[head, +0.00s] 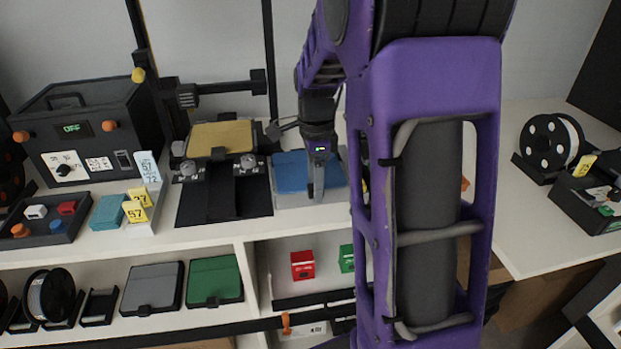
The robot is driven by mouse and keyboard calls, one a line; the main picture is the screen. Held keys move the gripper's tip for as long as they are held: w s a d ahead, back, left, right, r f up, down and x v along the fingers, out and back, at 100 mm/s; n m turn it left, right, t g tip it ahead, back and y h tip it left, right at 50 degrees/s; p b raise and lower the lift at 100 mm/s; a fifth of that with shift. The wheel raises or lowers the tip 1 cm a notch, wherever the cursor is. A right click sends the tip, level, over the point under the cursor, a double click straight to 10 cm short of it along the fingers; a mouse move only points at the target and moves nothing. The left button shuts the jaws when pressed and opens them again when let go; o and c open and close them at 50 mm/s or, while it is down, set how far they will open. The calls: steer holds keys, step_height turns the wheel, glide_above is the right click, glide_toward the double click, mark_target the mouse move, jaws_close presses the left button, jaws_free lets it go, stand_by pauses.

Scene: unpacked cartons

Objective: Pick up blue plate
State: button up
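The blue plate (289,173) lies flat on a light grey base on the white tabletop, right of the printer-like machine with a gold plate. My gripper (316,192) points down over the right part of the blue plate, and its fingers hide some of it. Only one side of the fingers shows, so I cannot tell whether they are open or shut, or whether they touch the plate. My purple arm hides what lies right of the plate.
The machine with the gold plate (221,137) stands close left of the blue plate. A black box with a display (85,130) and a parts tray (45,220) are further left. A spool (548,144) stands at right. Shelves below hold green (214,281) and grey (152,287) plates.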

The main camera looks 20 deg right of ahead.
jaws_close()
steer(key=shift+r, duration=0.1)
step_height(320, 180, up, 10)
steer(key=p, duration=0.1)
steer(key=shift+p, duration=0.4)
stand_by(0.4)
